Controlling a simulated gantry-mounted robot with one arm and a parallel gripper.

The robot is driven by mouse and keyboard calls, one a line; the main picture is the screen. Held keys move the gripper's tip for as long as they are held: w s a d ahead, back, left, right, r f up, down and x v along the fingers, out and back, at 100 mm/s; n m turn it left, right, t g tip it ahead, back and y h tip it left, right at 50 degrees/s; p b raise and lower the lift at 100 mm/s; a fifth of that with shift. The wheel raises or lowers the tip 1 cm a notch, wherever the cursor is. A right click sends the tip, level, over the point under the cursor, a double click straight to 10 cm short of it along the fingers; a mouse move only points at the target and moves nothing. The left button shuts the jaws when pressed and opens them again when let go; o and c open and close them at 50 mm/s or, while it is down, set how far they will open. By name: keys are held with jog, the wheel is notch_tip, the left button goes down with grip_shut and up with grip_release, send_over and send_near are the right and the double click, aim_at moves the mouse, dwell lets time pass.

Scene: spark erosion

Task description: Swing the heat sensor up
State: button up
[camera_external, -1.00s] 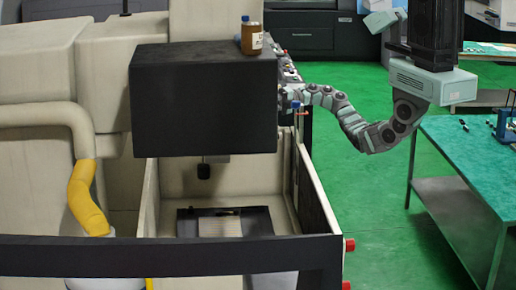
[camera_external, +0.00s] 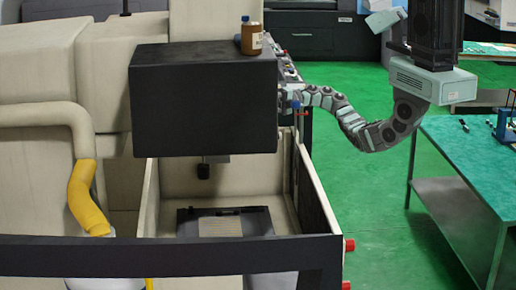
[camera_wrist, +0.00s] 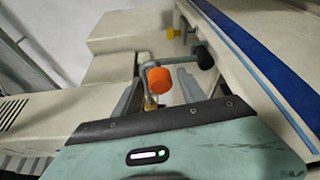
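My gripper reaches the right side of the machine's black head (camera_external: 205,100) in the external view, where the head hides its fingertips. In the wrist view my gripper's teal housing fills the bottom, and grey finger-like parts (camera_wrist: 186,84) show just beyond it. I cannot tell whether they are open or shut. An orange knob (camera_wrist: 158,79) on a bent grey-green tube with a brass fitting (camera_wrist: 150,103) stands in front of the housing. A black knob (camera_wrist: 204,57) is to its right. I cannot tell for certain which part is the heat sensor.
The open tank (camera_external: 148,200) lies below the head, with a dark plate (camera_external: 258,222) inside. A brown bottle (camera_external: 251,38) stands on the head. A yellow part (camera_wrist: 172,33) and a blue-striped panel (camera_wrist: 250,60) are beyond the knobs. A green-topped table (camera_external: 480,160) stands right; floor between is clear.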

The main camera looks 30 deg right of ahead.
jog(key=shift+o, duration=0.3)
jog(key=shift+d, duration=0.1)
jog(key=shift+d, duration=0.3)
jog(key=d+b, duration=0.3)
jog(key=d, duration=0.7)
jog(key=shift+r, duration=0.25)
